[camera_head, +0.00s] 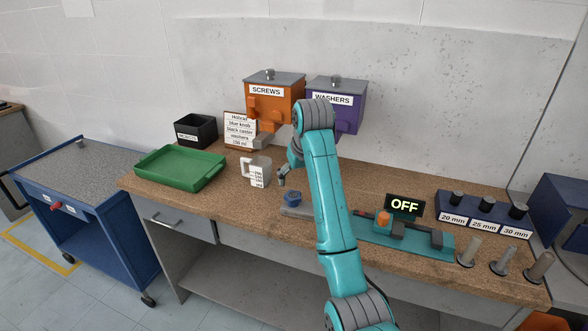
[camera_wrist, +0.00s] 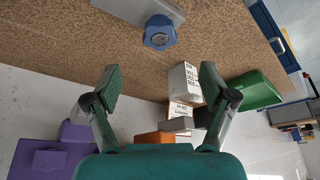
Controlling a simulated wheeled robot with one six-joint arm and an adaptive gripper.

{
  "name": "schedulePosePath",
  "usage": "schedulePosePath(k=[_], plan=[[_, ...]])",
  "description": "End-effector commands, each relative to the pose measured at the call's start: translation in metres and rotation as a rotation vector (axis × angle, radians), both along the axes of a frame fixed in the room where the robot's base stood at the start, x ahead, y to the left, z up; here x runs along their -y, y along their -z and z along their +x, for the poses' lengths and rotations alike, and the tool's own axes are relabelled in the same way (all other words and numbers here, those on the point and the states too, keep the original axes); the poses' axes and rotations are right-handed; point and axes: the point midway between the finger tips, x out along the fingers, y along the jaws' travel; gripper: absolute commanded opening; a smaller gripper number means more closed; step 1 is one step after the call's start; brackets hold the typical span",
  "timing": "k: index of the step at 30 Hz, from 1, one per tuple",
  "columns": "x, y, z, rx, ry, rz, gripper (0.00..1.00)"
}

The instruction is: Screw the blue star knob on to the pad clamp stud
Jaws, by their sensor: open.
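The blue star knob (camera_head: 291,199) is on the wooden bench near its front, at the left end of a flat grey metal piece (camera_head: 298,212). In the wrist view the knob (camera_wrist: 160,34) is at the top centre, overlapping the end of the grey piece (camera_wrist: 130,8). I cannot tell whether it sits on that piece or beside it. My gripper (camera_head: 283,181) is above the bench, just behind and left of the knob. In the wrist view its two fingers (camera_wrist: 160,80) are wide apart with nothing between them, and the knob is beyond them. I cannot make out the clamp stud.
A measuring jug (camera_head: 259,170) stands close left of my gripper, with a green tray (camera_head: 180,168) further left. Orange (camera_head: 270,100) and purple (camera_head: 350,98) bins are behind. A teal fixture (camera_head: 400,238) with an OFF display (camera_head: 404,206) and upright posts (camera_head: 503,260) are right.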

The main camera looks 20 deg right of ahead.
Motion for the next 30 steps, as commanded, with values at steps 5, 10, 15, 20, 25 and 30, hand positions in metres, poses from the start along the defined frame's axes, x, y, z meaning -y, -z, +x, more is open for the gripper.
schedulePosePath(k=[5,10,15,20,25,30], plan=[[-0.001,0.017,0.006,-0.004,0.0,0.0,0.83],[-0.001,0.043,0.016,-0.003,0.0,0.0,0.83],[-0.002,0.068,0.027,-0.003,0.0,0.0,0.83],[-0.003,0.087,0.035,-0.003,0.0,0.0,0.83],[-0.003,0.097,0.039,-0.001,0.0,0.0,0.83],[-0.003,0.099,0.04,0.001,0.0,0.0,0.83]])
